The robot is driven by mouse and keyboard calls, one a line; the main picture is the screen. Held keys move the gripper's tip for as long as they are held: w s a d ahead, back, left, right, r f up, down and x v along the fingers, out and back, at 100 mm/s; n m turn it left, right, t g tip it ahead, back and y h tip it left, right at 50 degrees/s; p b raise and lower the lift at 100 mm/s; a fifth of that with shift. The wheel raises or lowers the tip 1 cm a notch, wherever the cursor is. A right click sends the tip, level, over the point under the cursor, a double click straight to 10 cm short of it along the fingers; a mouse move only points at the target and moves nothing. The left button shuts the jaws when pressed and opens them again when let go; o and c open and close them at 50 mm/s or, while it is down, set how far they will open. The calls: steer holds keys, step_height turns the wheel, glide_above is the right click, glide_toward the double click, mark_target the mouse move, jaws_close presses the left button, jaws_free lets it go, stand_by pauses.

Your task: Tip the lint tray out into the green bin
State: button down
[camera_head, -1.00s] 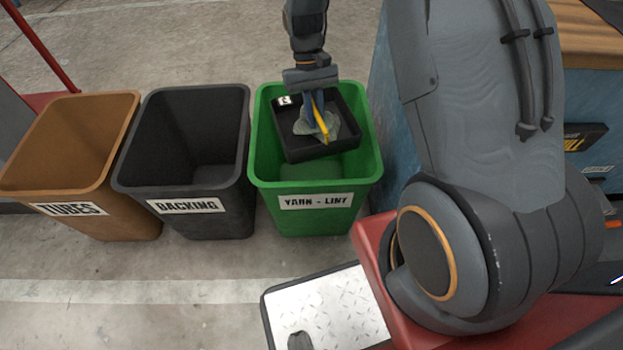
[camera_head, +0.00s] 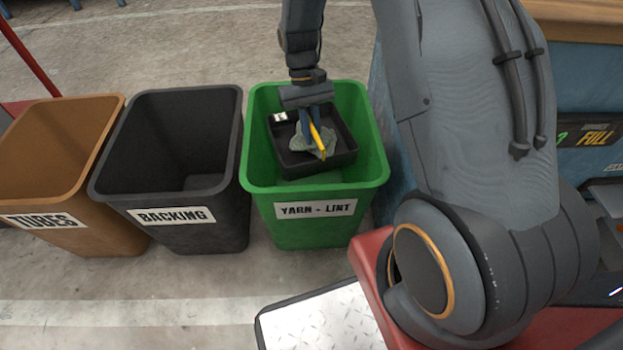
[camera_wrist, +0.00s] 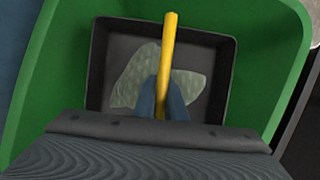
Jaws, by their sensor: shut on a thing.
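The lint tray (camera_head: 325,164) is a black, shallow, square tray with a small white label at its far left corner. A crumpled grey-green piece of lint (camera_head: 298,143) lies in it. My gripper (camera_head: 311,128) points down over the tray, its blue fingers shut on a yellow handle bar (camera_head: 318,137). The wrist view shows the bar (camera_wrist: 169,45) between the fingers (camera_wrist: 168,98), with the lint (camera_wrist: 133,78) beneath. The tray looks about level, within the mouth of the green bin (camera_head: 262,165) labelled YARN - LINT. Whether it touches the bin's walls is unclear.
A dark grey bin (camera_head: 172,238) labelled BACKING stands left of the green bin. An orange-brown bin (camera_head: 75,238) labelled TUBES is farther left. Concrete floor lies open behind and before the bins.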

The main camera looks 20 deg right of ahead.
steer(key=shift+r, duration=0.1)
step_height(320, 180, up, 14)
steer(key=p, duration=1.8)
steer(key=shift+d, duration=0.1)
steer(key=w+t+b, duration=0.1)
steer(key=t+b, duration=0.2)
steer(key=t, duration=0.1)
steer(key=w+t+b, duration=0.2)
steer(key=t+b, duration=0.1)
steer(key=t, duration=0.2)
steer(key=w+t+b, duration=0.1)
steer(key=t+b, duration=0.2)
steer(key=t, duration=0.1)
steer(key=shift+w+r+t, duration=0.2)
steer(key=shift+r+t, duration=0.1)
steer(key=shift+r+b, duration=0.1)
steer(key=shift+b, duration=0.2)
steer(key=shift+r+p, duration=0.15)
steer(key=shift+p, duration=0.45)
